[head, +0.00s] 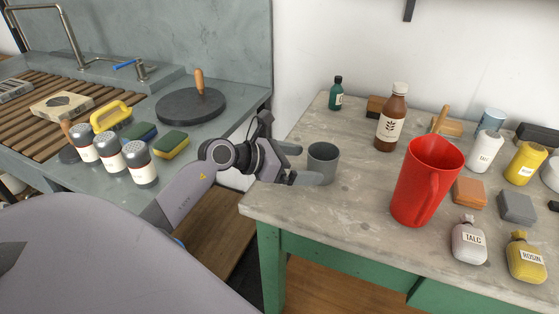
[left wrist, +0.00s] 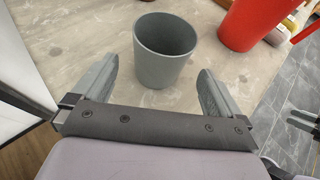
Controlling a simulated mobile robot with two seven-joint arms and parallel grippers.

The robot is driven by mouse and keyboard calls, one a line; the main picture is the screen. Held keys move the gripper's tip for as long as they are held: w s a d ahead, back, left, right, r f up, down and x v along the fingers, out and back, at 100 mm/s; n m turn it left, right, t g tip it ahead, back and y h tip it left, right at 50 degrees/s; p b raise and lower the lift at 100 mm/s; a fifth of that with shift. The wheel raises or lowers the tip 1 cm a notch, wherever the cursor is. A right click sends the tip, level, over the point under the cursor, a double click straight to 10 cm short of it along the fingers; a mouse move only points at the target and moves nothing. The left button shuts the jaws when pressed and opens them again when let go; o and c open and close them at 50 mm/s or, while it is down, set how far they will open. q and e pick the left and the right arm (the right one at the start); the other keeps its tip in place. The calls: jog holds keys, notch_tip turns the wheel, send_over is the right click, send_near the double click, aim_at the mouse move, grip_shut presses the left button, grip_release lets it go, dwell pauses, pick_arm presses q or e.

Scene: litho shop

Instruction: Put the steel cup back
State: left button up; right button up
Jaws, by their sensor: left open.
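A plain grey cup (head: 323,163), which I take for the steel cup, stands upright and looks empty near the left end of the green table. It also shows in the left wrist view (left wrist: 163,62). My left gripper (head: 309,164) is open at the table's left edge, with its fingers pointing right. In the left wrist view my left gripper (left wrist: 158,80) has one finger on each side of the cup's near part, with gaps visible between fingers and cup.
A red jug (head: 418,185) stands right of the cup. A brown bottle (head: 391,118) and a small green bottle (head: 336,94) stand behind it. Talc (head: 468,242) and rosin (head: 526,260) bottles are at the front right. The grey sink counter (head: 235,112) is at left.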

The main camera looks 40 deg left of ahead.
pick_arm(q)
jog(key=shift+v, duration=3.1)
jog(key=shift+s, duration=0.1)
